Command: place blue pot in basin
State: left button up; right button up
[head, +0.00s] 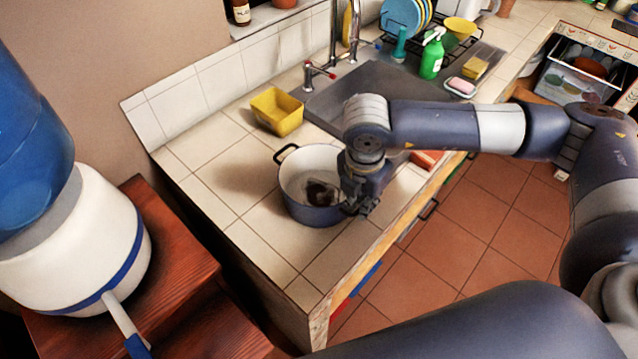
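The blue pot (295,205), white inside with dark handles, stands upright on the tiled counter. Its left handle shows; its right side is partly hidden behind my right gripper. Something dark, perhaps a reflection or contents, shows inside it. The grey basin (326,104) is set into the counter behind the pot, with part of it hidden by my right arm. My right gripper (360,208) points down at the pot's right side, at or touching the rim or handle. Its fingers are too dark and small to tell whether they are closed on it. My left gripper is not in view.
A yellow container (277,110) stands left of the basin. The tap (350,25) rises behind it. A green spray bottle (432,55), pink soap (461,86), a sponge (475,67) and a dish rack lie beyond. The counter left of the pot is clear.

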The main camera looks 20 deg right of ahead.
jog(key=shift+w+d+f, duration=0.1)
jog(key=shift+d+f, duration=0.05)
jog(key=shift+f, duration=1)
grip_shut()
jog(key=shift+r, duration=0.15)
